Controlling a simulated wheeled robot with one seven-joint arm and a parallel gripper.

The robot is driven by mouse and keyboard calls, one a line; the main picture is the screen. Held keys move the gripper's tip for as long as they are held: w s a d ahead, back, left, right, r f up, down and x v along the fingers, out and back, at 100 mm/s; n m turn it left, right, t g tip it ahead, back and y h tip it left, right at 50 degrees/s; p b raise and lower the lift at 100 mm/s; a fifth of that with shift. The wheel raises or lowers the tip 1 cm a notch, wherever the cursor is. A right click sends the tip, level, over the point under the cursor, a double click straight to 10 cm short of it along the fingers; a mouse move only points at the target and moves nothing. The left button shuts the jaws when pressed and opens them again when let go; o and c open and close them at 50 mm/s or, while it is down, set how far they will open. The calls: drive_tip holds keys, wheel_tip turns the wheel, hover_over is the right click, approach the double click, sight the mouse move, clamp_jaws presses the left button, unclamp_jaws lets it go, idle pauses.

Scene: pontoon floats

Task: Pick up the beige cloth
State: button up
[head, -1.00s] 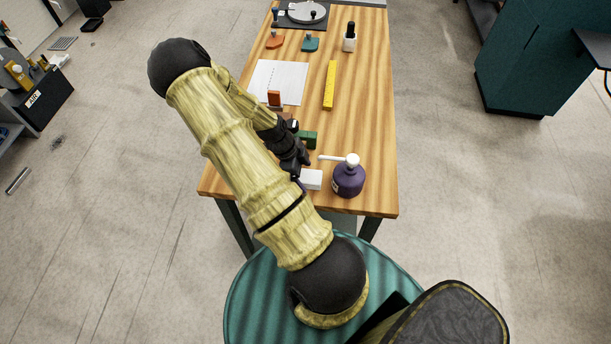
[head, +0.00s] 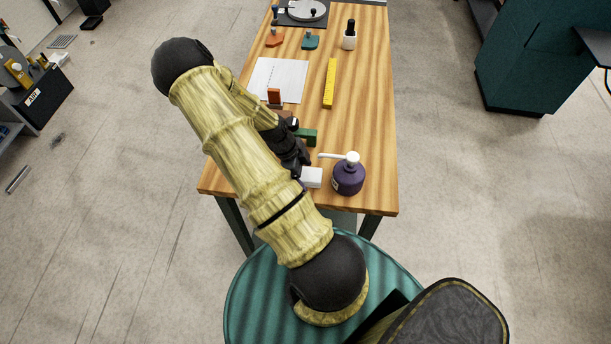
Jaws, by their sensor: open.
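I cannot make out a beige cloth in the head view; my arm covers the left front part of the table, so it may be hidden there. My gripper (head: 300,168) is low over the near part of the wooden table (head: 352,128), mostly behind my own arm. It is open, with nothing seen between its fingers. Its tips are close to a small white block (head: 312,178); I cannot tell whether they touch it.
A purple pump bottle (head: 348,178) stands right of the white block.

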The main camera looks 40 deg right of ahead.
sight(308, 173)
drive_tip(key=shift+f, duration=0.1)
idle(0.3)
drive_tip(key=c, duration=1.1)
drive_tip(key=shift+c, duration=0.2)
drive_tip(key=shift+r, duration=0.65)
wheel_tip(308, 173, up, 2)
drive_tip(key=shift+w+r+b, duration=0.1)
drive_tip(key=shift+r+b, duration=0.15)
drive_tip(key=shift+b, duration=0.3)
drive_tip(key=w+a+b, duration=0.1)
drive_tip(key=w+a, duration=0.3)
drive_tip(key=w+a+b, duration=0.1)
drive_tip(key=w+a, duration=0.2)
drive_tip(key=w, duration=0.2)
drive_tip(key=w+a+b, duration=0.2)
drive_tip(key=w+a, duration=0.2)
drive_tip(key=shift+w+a+r, duration=0.1)
drive_tip(key=shift+w+a, duration=0.15)
drive_tip(key=shift+a, duration=0.1)
